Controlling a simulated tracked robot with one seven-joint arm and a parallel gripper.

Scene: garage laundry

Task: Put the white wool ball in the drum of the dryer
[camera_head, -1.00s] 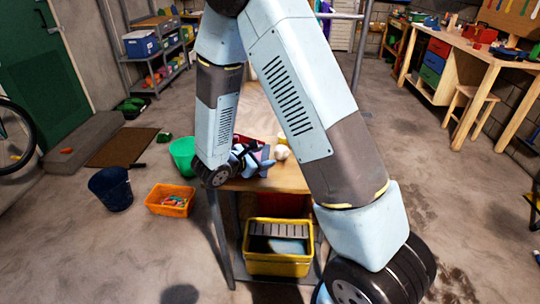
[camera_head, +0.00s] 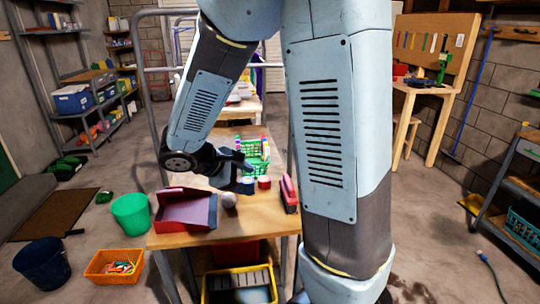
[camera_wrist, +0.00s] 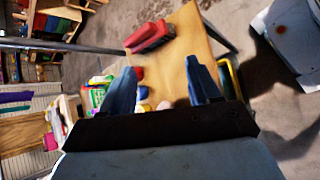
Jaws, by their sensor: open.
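The white wool ball (camera_head: 229,200) rests on the wooden table (camera_head: 262,222), just right of an open red box. My gripper (camera_head: 248,176) is open and empty above the table, beyond and slightly right of the ball in the head view. In the wrist view my gripper (camera_wrist: 161,66) shows as two blue fingers spread apart over the tabletop. A pale round shape sits low between them, partly hidden by the gripper body; I cannot tell if it is the ball. No dryer or drum can be made out in either view.
The red box (camera_head: 185,212), a red-and-grey item (camera_head: 289,193), small cans (camera_head: 264,182) and a green basket (camera_head: 256,150) crowd the table. A green bucket (camera_head: 130,214), orange crate (camera_head: 113,266) and dark bucket (camera_head: 42,265) stand on the floor at left.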

